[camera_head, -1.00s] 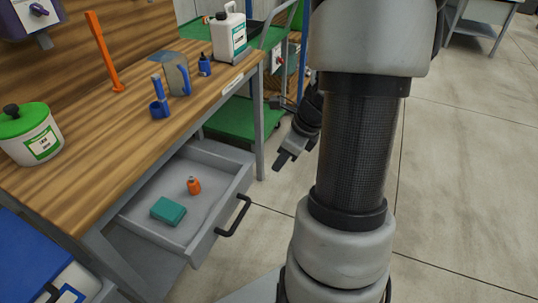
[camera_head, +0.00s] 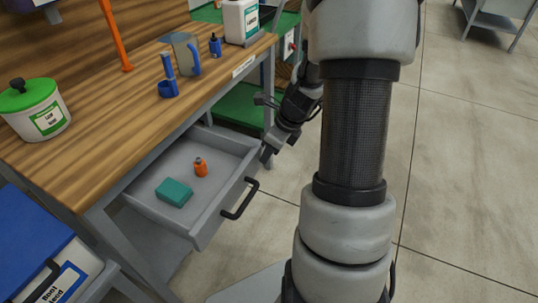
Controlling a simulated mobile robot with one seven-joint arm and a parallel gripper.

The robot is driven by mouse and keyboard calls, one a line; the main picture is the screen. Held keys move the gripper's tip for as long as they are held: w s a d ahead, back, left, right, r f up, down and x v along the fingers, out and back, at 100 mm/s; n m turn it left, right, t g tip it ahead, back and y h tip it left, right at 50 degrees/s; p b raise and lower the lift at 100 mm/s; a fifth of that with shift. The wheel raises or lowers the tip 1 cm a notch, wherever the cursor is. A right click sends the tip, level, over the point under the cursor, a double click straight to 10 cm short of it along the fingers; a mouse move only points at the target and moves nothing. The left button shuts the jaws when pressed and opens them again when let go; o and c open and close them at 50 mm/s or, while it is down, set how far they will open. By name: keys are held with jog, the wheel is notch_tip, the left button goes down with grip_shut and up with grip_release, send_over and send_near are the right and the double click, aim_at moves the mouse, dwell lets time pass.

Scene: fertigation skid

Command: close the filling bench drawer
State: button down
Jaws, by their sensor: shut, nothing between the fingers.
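The filling bench drawer (camera_head: 170,208) is pulled out from under the wooden bench top (camera_head: 110,120). It holds a teal box (camera_head: 174,192) and a small orange bottle (camera_head: 200,168). Its black bar handle (camera_head: 241,200) is on the front panel, facing right. My gripper (camera_head: 267,153) is shut and empty. In the picture it is just above the handle, by the far end of the drawer front. I cannot tell whether it touches the drawer.
On the bench top stand a green-lidded tub (camera_head: 36,112), a blue scoop (camera_head: 167,82), a jug (camera_head: 184,54), a small blue bottle (camera_head: 215,45) and a white canister (camera_head: 240,20). A blue-lidded box (camera_head: 35,240) is at lower left.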

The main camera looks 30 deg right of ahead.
jog(key=p, duration=1.1)
send_over(202, 144)
jog(key=shift+s+d, duration=0.15)
jog(key=shift+s, duration=0.05)
jog(key=shift+w+r, duration=0.1)
jog(key=shift+w, duration=0.15)
